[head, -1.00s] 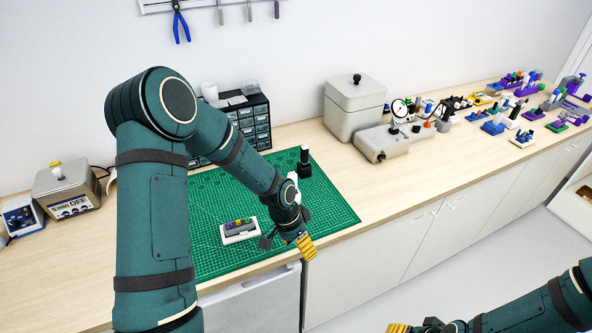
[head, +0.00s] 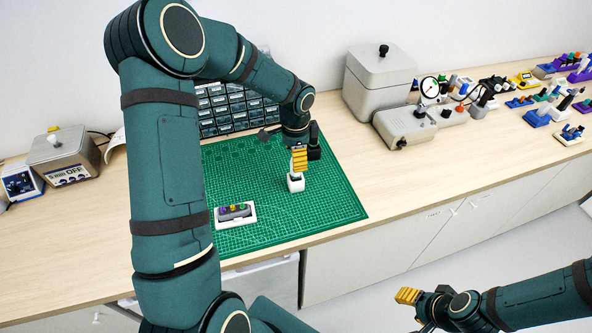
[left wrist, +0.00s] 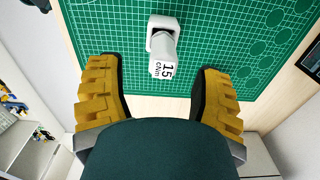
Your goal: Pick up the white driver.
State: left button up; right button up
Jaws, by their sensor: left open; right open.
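The white driver (left wrist: 162,60), marked "15 cNm", stands in a white holder (left wrist: 166,22) on the green mat. In the head view the white holder (head: 296,184) shows just below my left gripper (head: 300,160), which covers most of the driver. In the left wrist view, my left gripper (left wrist: 157,95) has its yellow fingers spread wide, one on each side of the driver's end. They do not appear to touch it. My right gripper (head: 410,300) is open and empty, out in front of the bench at the lower right.
A white tray (head: 235,215) with coloured pieces lies on the green mat (head: 335,205). Drawer bins (head: 225,108) and a grey box (head: 380,85) stand at the back. The mat's right front is clear.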

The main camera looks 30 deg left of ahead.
pick_arm(q)
jog(key=shift+w+a+f, duration=0.1)
jog(key=shift+w+f, duration=0.05)
jog(key=shift+f, duration=3.2)
grip_shut()
